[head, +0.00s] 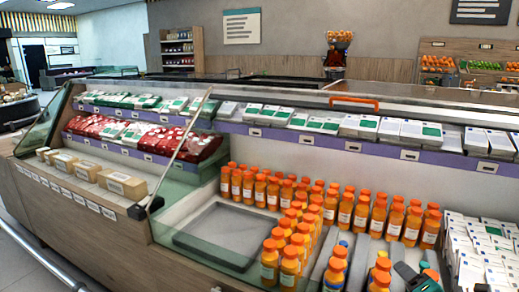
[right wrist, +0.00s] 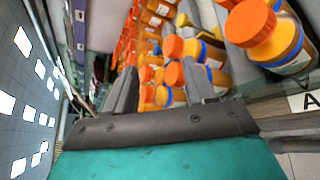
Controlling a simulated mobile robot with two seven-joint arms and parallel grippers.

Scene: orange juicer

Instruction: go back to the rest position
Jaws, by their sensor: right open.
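My right gripper (head: 416,279) is at the bottom right of the head view, low over the front of the bottle section. In the right wrist view its two dark fingers (right wrist: 160,82) are spread apart. Orange-capped juice bottles (right wrist: 165,68) show between and beyond the fingers, and none is seen clamped. How close the nearest bottle is to the fingers I cannot tell. My left gripper is not in view.
Rows of orange bottles (head: 270,190) stand upright in the chilled case, close to my right gripper. White cartons (head: 480,245) fill the section to its right. An empty grey tray (head: 215,235) lies left of the bottles. A purple-edged shelf (head: 345,145) runs behind.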

